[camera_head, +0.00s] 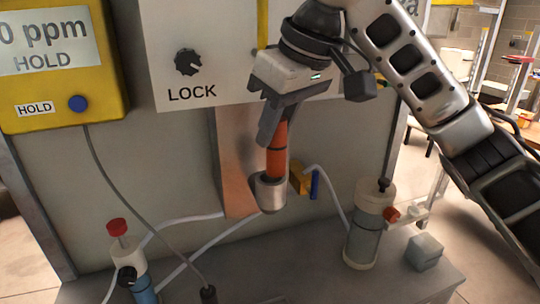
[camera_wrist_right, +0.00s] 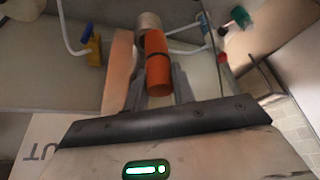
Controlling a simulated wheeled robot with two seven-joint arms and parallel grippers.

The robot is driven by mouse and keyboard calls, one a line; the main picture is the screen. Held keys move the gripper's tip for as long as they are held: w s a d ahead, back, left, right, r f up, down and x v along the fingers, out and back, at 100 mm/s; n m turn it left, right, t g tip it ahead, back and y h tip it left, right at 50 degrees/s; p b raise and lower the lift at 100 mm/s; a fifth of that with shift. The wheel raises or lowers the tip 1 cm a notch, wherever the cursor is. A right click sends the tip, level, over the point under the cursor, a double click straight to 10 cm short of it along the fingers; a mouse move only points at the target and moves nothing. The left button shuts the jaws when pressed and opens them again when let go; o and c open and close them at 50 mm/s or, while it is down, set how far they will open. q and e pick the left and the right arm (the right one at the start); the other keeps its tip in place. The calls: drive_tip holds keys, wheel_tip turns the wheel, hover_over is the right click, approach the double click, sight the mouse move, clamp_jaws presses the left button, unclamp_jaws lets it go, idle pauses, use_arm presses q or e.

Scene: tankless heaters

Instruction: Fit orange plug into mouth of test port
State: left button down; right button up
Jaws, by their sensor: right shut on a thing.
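The orange plug (camera_head: 277,143) is a cylinder with a dark ring, held upright in my right gripper (camera_head: 273,130). The gripper is shut on its upper part. The plug's lower end is at the metal test port (camera_head: 270,190), a silvery cup on the copper-coloured plate. I cannot tell how deep the plug sits in the mouth. In the right wrist view the plug (camera_wrist_right: 157,68) lies between the fingers (camera_wrist_right: 160,92), with the port (camera_wrist_right: 148,22) just beyond its far end. My left gripper is not in view.
A yellow valve block with a blue lever (camera_head: 301,180) sits right of the port. A clear canister (camera_head: 368,225) and a grey block (camera_head: 424,252) stand on the bench at right. A red-capped bottle (camera_head: 130,262) and hoses are at left. A yellow meter (camera_head: 65,65) hangs upper left.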

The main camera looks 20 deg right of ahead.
drive_tip(key=shift+w+f, duration=1.1)
drive_tip(key=shift+f, duration=0.05)
drive_tip(key=f, duration=0.4)
drive_tip(key=shift+w+p, duration=0.4)
clamp_jaws()
drive_tip(key=shift+s, duration=0.1)
drive_tip(key=o, duration=1)
unclamp_jaws()
drive_tip(key=v, duration=1.2)
